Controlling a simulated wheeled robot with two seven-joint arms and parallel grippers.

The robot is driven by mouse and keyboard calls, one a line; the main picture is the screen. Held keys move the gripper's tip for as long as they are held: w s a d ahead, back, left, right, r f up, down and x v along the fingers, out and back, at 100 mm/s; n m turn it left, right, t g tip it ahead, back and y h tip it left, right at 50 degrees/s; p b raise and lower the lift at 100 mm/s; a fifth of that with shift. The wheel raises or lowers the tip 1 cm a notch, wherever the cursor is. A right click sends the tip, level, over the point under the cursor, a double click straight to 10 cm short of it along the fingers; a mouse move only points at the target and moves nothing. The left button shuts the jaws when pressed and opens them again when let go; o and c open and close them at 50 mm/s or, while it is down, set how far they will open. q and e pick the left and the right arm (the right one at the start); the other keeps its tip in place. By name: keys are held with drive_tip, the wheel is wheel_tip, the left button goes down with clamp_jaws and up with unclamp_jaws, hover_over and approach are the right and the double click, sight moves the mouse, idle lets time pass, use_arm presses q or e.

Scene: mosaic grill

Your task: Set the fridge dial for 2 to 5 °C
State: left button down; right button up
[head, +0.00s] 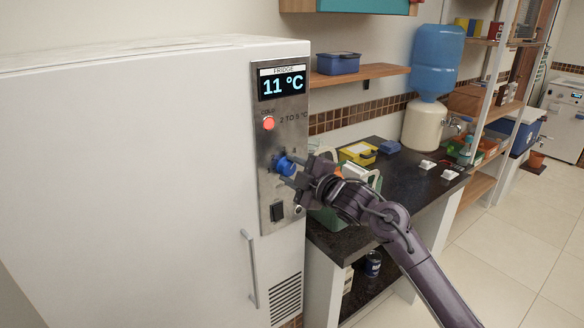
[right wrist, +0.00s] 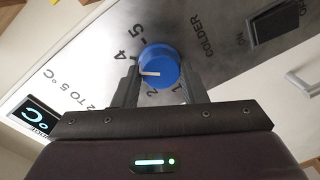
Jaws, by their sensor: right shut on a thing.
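The fridge (head: 150,150) has a steel control panel (head: 293,106) on its right side. Its display (head: 283,84) reads 11 °C. A red lamp (head: 268,123) labelled COLD sits under it, beside the text 2 TO 5 °C. The blue dial (head: 284,165) is lower on the panel; my right gripper (head: 292,172) is shut on it. In the right wrist view the dial (right wrist: 160,68) sits between both fingers of the gripper (right wrist: 165,85), and its white pointer mark faces left, between the numbers 2 and 4. My left gripper is not in view.
A black switch (head: 277,211) is below the dial, and the fridge door handle (head: 250,268) is lower left. A dark counter (head: 410,180) stands right of the fridge with a yellow box (head: 358,153). A blue water bottle (head: 437,60) stands behind.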

drive_tip(key=m+p, duration=0.2)
drive_tip(key=m, duration=0.3)
drive_tip(key=shift+w+d+m+y+p, duration=0.1)
drive_tip(key=shift+m+y+p, duration=0.2)
drive_tip(key=shift+m+p, duration=1.4)
drive_tip(key=shift+f+m+b, duration=0.1)
drive_tip(key=shift+m+b, duration=0.65)
drive_tip(key=shift+m, duration=0.25)
drive_tip(key=o, duration=1)
drive_tip(key=shift+c, duration=0.2)
drive_tip(key=shift+s+d, duration=0.3)
drive_tip(key=b+v, duration=0.2)
drive_tip(key=v, duration=0.5)
